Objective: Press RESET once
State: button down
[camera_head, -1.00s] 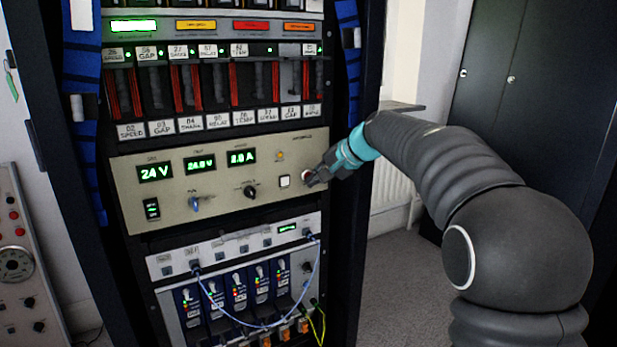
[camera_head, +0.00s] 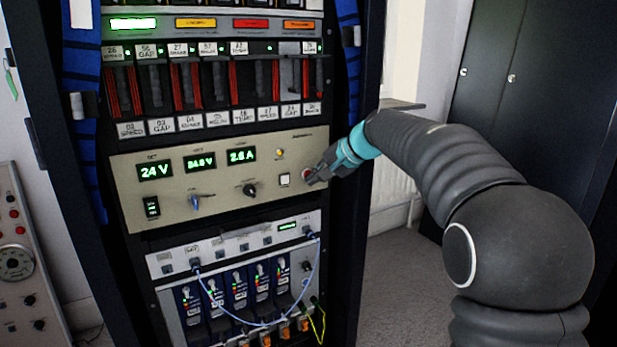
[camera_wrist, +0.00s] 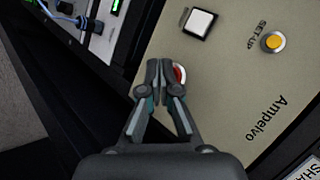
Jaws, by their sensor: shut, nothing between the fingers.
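My gripper (camera_head: 314,181) is shut and empty at the right end of the beige power panel (camera_head: 225,205). In the wrist view my gripper (camera_wrist: 164,72) is in front of a red round button (camera_wrist: 180,74) and hides part of it. The red button (camera_head: 307,174) also shows at the fingertips in the head view. I cannot tell whether the fingertips touch it. A white square button (camera_head: 285,180) sits just left of it; it also shows in the wrist view (camera_wrist: 199,23). No RESET label is readable.
A yellow lamp (camera_wrist: 273,41) marked SET-UP is on the same panel. Two knobs (camera_head: 249,190) and a rocker switch (camera_head: 152,207) are to the left. A module with a blue cable (camera_head: 316,262) sits below. Free floor (camera_head: 400,285) is right of the rack.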

jog(key=shift+s+d, duration=0.3)
jog(key=shift+s, duration=0.15)
jog(key=shift+s+d+f+b, duration=0.1)
jog(key=shift+b, duration=0.25)
jog(key=shift+s+d+b, duration=0.6)
jog(key=shift+s+d, duration=0.05)
jog(key=shift+s, duration=0.35)
jog(key=shift+s+d+b, duration=0.6)
jog(key=shift+s+d, duration=0.05)
jog(key=shift+s, duration=0.35)
